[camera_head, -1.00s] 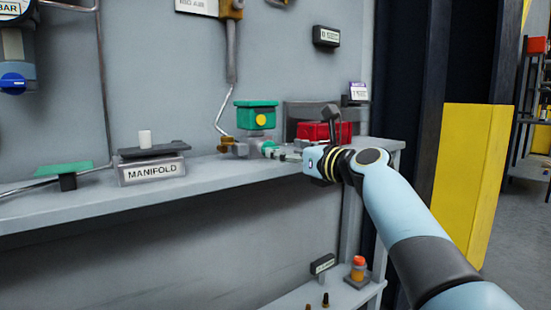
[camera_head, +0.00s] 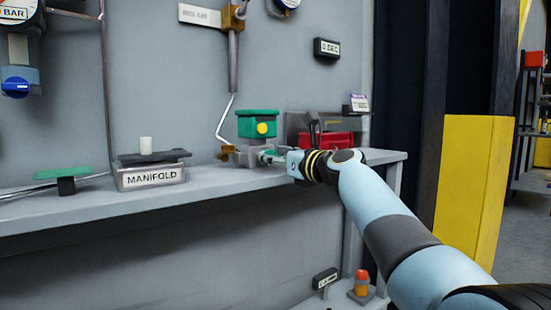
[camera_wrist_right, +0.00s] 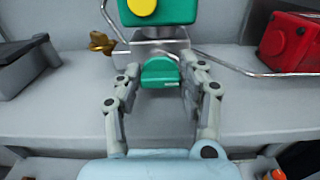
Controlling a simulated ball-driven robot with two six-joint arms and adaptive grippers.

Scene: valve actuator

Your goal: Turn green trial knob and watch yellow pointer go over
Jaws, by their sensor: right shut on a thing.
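The valve actuator (camera_head: 258,123) is a green box with a round yellow disc (camera_head: 263,129) on its front, on a grey body on the shelf. Its upper part also shows in the right wrist view (camera_wrist_right: 180,10). Below it, the green trial knob (camera_wrist_right: 160,72) points toward my wrist. My right gripper (camera_wrist_right: 163,80) has its fingers on both sides of the knob, shut on it. In the head view the right gripper (camera_head: 274,157) reaches the actuator from the right and hides most of the knob. No separate pointer can be made out on the disc. My left gripper is not in view.
A red box (camera_head: 330,139) stands right of the actuator. A block labelled MANIFOLD (camera_head: 152,177) and a green-topped handle (camera_head: 64,176) are to the left. A thin metal pipe runs beside the knob. The shelf front (camera_head: 215,182) is clear.

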